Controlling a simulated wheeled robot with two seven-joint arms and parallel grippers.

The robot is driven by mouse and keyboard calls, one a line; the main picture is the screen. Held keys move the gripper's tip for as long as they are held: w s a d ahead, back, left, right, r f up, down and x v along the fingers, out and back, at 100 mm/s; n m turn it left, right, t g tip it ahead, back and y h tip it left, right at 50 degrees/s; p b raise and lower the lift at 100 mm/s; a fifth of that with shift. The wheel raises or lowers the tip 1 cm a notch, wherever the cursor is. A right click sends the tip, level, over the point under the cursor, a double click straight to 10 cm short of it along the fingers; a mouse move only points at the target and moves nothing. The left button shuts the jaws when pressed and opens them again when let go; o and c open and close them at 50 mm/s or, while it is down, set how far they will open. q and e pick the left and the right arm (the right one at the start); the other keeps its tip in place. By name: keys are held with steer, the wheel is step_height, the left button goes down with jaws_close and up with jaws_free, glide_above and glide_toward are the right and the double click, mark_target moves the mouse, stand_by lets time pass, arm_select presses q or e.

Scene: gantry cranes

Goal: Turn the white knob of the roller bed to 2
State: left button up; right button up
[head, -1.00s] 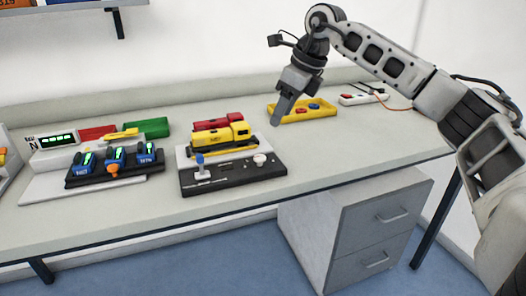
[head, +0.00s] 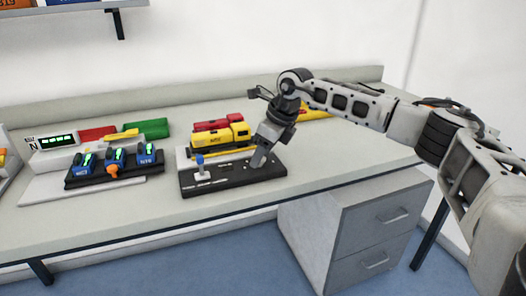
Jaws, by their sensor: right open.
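The roller bed's dark control panel (head: 228,181) lies along the front of its unit near the middle of the table. The white knob, at the panel's right, is hidden behind my right gripper. My right gripper (head: 256,165) is open and points down at the knob's place; I cannot tell whether the fingers touch the knob. My left gripper is out of view.
A yellow locomotive (head: 221,138) and a red one (head: 218,124) stand just behind the panel. To the left is a crane set with blue units (head: 116,160) and an orange knob (head: 112,171). A yellow tray (head: 316,112) sits behind my right arm. The table's right front is clear.

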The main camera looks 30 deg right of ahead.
steer(key=c, duration=1)
steer(key=shift+o, duration=0.2)
steer(key=shift+a+m+t+h, duration=0.1)
steer(key=shift+m+t+h, duration=0.2)
steer(key=shift+m, duration=0.8)
steer(key=m, duration=0.1)
steer(key=m+h, duration=0.1)
steer(key=m, duration=0.1)
steer(key=m+h, duration=0.1)
steer(key=m, duration=0.1)
steer(key=shift+a, duration=0.25)
steer(key=m+h, duration=0.1)
steer(key=m, duration=0.2)
steer(key=shift+a+b, duration=0.1)
steer(key=shift+b, duration=0.2)
steer(key=m, duration=0.2)
steer(key=m+h, duration=0.1)
steer(key=m, duration=0.1)
steer(key=shift+a+g+h, duration=0.1)
steer(key=shift+g+h, duration=0.2)
steer(key=shift+g, duration=0.1)
steer(key=shift+w+r+m, duration=0.1)
steer(key=shift+m, duration=0.6)
steer(key=shift+g, duration=0.3)
